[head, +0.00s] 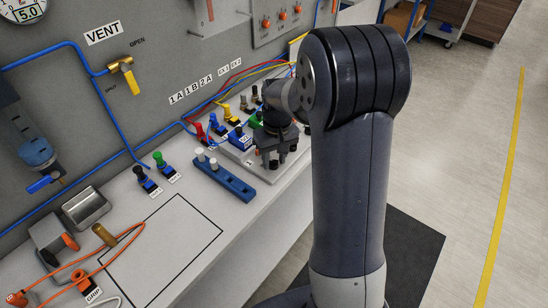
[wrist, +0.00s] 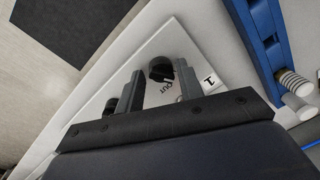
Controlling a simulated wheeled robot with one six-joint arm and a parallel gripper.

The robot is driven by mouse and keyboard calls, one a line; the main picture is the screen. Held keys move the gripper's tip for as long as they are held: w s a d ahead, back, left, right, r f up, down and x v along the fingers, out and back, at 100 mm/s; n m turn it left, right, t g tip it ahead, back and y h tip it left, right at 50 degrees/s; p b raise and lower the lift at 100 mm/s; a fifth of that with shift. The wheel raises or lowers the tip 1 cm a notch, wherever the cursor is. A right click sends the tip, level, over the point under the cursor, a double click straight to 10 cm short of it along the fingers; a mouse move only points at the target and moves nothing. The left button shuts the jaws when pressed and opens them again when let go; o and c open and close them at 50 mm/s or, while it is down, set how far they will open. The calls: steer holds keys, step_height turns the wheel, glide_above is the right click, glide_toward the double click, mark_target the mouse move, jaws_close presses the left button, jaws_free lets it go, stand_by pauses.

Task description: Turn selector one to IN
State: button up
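Selector one is a black round knob (wrist: 160,68) on a white panel (wrist: 120,95), seen in the wrist view beside a label reading "1" (wrist: 209,80). The word "OUT" is printed next to the knob; I see no "IN" marking. My gripper (wrist: 157,75) is open, with its two grey fingers on either side of the knob in the picture. I cannot tell whether they touch it or how far above it they are. In the head view my gripper (head: 273,160) points down over the panel, and I cannot make out selector one there.
A blue block with white pegs (head: 225,180) lies left of my gripper and also shows in the wrist view (wrist: 262,40). Coloured plugs and cables (head: 205,130) stand behind. A yellow-handled vent valve (head: 127,75) is on the wall.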

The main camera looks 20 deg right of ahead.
steer(key=shift+o, duration=1.1)
step_height(320, 180, up, 11)
steer(key=shift+d, duration=0.3)
steer(key=shift+f, duration=0.2)
steer(key=f, duration=1)
steer(key=shift+a+f, duration=0.35)
steer(key=shift+f, duration=0.05)
steer(key=shift+r, duration=0.15)
